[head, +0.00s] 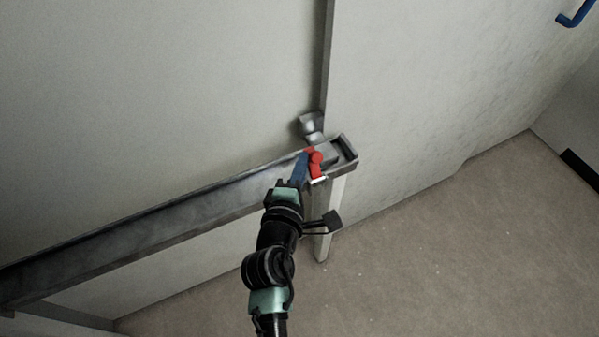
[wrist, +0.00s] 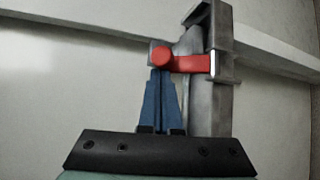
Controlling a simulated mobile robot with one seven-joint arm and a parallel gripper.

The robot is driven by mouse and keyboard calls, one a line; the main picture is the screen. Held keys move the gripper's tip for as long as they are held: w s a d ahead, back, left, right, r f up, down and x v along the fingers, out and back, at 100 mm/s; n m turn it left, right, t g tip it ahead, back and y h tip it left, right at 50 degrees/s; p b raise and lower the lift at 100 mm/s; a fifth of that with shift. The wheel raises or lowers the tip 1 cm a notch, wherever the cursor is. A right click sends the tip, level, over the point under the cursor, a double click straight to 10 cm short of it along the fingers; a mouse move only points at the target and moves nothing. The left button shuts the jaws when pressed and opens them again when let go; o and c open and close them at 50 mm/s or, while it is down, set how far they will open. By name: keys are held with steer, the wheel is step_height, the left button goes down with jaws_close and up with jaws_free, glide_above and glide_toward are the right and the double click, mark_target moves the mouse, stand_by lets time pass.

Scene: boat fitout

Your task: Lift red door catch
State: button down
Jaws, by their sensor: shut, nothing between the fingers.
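The red door catch (head: 317,164) sits at the right end of the grey metal rail, by the bracket. In the wrist view the catch (wrist: 190,62) has a round red knob at left and a red arm reaching right to a pale tip on the grey bracket. My gripper (head: 306,156) has blue fingers, closed together, with nothing between them. In the wrist view the fingertips (wrist: 161,72) are right at the lower edge of the round knob. I cannot tell if they touch it.
The grey rail (head: 150,225) runs along the pale wall to the lower left. A metal bracket (head: 346,152) ends it at the right, near a door seam. A blue handle (head: 575,14) is at the upper right. The floor (head: 450,240) at right is clear.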

steer(key=shift+s+d+f+m+t+b, duration=0.35)
steer(key=shift+s+m+t+b, duration=0.35)
steer(key=shift+b, duration=2.2)
steer(key=shift+s+d+f+m+t+b, duration=0.45)
steer(key=shift+t+b, duration=0.35)
steer(key=shift+b, duration=2.1)
steer(key=shift+a+r+b, duration=0.1)
steer(key=shift+r+b, duration=0.25)
steer(key=shift+r+p, duration=0.35)
steer(key=shift+p, duration=0.1)
